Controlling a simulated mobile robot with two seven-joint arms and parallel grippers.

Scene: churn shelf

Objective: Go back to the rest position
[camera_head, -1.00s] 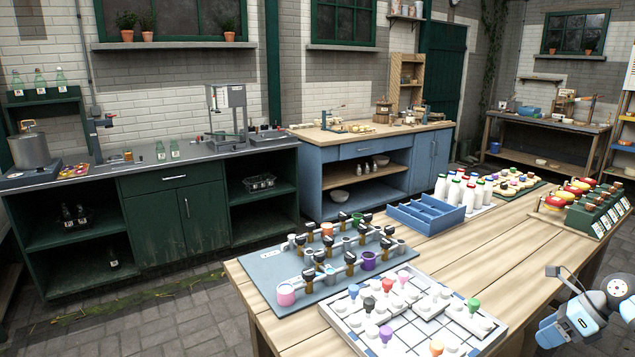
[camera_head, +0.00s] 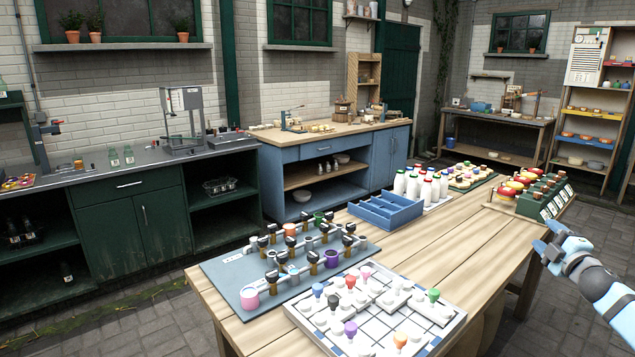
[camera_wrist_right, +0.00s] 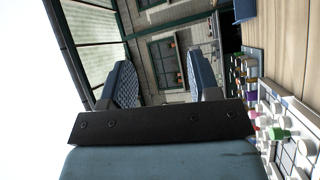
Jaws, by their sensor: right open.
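My right gripper (camera_head: 547,243) is at the right of the head view, beside the right edge of the wooden table (camera_head: 463,243). In the right wrist view its two padded fingers (camera_wrist_right: 165,85) stand apart with nothing between them. Beyond the fingers, that view shows a brick wall and a window, tilted sideways. My left gripper is in neither view.
The table holds a white grid board (camera_head: 448,325) with coloured pegs, a grey board (camera_head: 222,270) with small cups, a blue divided crate (camera_head: 385,213), white bottles (camera_head: 412,187) and a green rack (camera_head: 530,207). Bare wood lies between them. Paved floor (camera_head: 590,220) is open at right.

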